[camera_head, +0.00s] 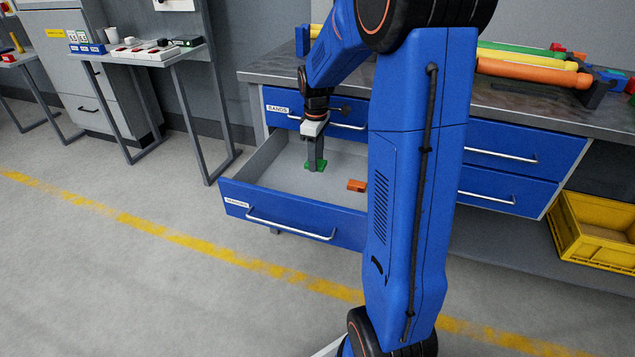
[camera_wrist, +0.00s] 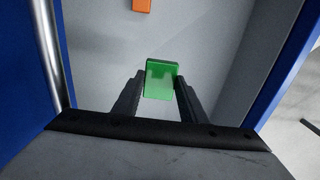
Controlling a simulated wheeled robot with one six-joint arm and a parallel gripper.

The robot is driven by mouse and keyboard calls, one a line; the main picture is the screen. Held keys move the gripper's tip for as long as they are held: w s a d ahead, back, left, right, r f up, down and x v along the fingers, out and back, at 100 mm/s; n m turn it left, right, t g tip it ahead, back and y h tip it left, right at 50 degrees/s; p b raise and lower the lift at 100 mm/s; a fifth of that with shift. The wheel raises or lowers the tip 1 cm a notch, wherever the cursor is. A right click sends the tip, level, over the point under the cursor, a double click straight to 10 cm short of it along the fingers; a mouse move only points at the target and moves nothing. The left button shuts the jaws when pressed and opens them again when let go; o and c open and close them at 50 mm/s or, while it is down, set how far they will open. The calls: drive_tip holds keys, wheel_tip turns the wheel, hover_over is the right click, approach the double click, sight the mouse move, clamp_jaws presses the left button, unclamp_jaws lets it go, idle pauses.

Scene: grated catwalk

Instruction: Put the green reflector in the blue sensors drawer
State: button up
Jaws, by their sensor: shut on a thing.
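The blue sensors drawer (camera_head: 290,212) is pulled open below the bench, with a label on its front and a grey inside. My gripper (camera_head: 315,163) points down inside the drawer's outline and is shut on the green reflector (camera_head: 316,167). In the wrist view the green reflector (camera_wrist: 160,80) sits between the two fingertips (camera_wrist: 160,90), above or at the grey drawer floor; I cannot tell whether it touches. An orange block (camera_head: 356,185) lies in the drawer to the right of the reflector, and it also shows at the top of the wrist view (camera_wrist: 142,5).
A closed blue drawer labelled BANDS (camera_head: 340,118) is just above the open one. The bench top (camera_head: 520,98) carries coloured rolls (camera_head: 530,72). A yellow crate (camera_head: 597,232) stands at the right. A side table (camera_head: 145,52) with small devices stands at the left. The front floor is clear.

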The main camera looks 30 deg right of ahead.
sight(316, 190)
wheel_tip(316, 190, down, 10)
drive_tip(key=shift+r, duration=0.15)
idle(0.4)
drive_tip(key=o, duration=1)
wheel_tip(316, 190, up, 12)
drive_tip(key=shift+a, duration=0.1)
drive_tip(key=s+a+r+m+t, duration=0.1)
drive_tip(key=s+a+r+m, duration=0.1)
drive_tip(key=s+a+r, duration=0.4)
drive_tip(key=s+a+r+m+t, duration=0.1)
drive_tip(key=s+a+r+m, duration=0.2)
drive_tip(key=s, duration=0.6)
drive_tip(key=shift+s+a+f+m+t, duration=0.15)
drive_tip(key=shift+s+a+m+t, duration=0.3)
drive_tip(key=shift+s+a, duration=1.4)
drive_tip(key=shift+s+a+f+m+t, duration=0.15)
drive_tip(key=shift+s+a+m+t, duration=0.3)
drive_tip(key=shift+s, duration=2.75)
drive_tip(key=shift+s+a+f+m+t, duration=0.15)
drive_tip(key=shift+s+a+m+t, duration=0.6)
drive_tip(key=shift+s, duration=1.8)
